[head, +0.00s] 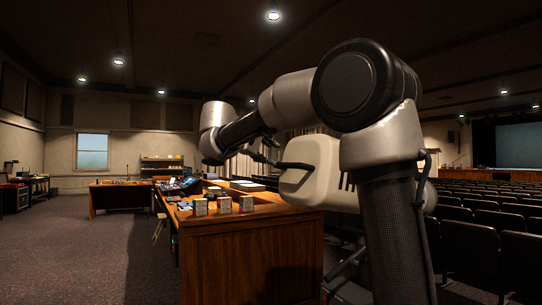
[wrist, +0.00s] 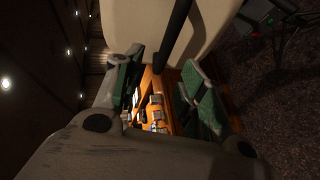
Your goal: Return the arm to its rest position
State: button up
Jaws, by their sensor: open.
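My arm is raised and bent over the wooden desk (head: 250,250) in the head view, its forearm reaching left above the desk. My gripper (wrist: 163,78) shows in the wrist view with its two green-padded fingers spread apart. Nothing is held between them; the desk top with several small items (wrist: 156,105) shows beyond the gap. In the head view the fingers are too small and dark to make out clearly.
Seat rows (head: 480,215) stand right. Carpet (head: 90,250) at left is open.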

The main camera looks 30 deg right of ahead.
jog(key=shift+w, duration=0.1)
dwell(0.3)
jog(key=s+f+g+y, duration=0.2)
jog(key=s+f+y, duration=0.15)
jog(key=f, duration=0.45)
jog(key=s+f+g+y, duration=0.1)
jog(key=s+f+y, duration=0.1)
jog(key=s+f, duration=0.5)
jog(key=s+f+m+y, duration=0.1)
jog(key=s+f, duration=0.3)
jog(key=s, duration=0.4)
jog(key=s+a+f+m+y, duration=0.1)
jog(key=s+f+m+y, duration=0.1)
jog(key=s+f, duration=0.3)
jog(key=s+f+m+y, duration=0.2)
jog(key=s+f+y, duration=0.2)
jog(key=s, duration=0.8)
jog(key=shift+s+a+f, duration=0.15)
jog(key=shift+s+f, duration=0.1)
jog(key=shift+f, duration=0.45)
jog(key=shift+g, duration=0.3)
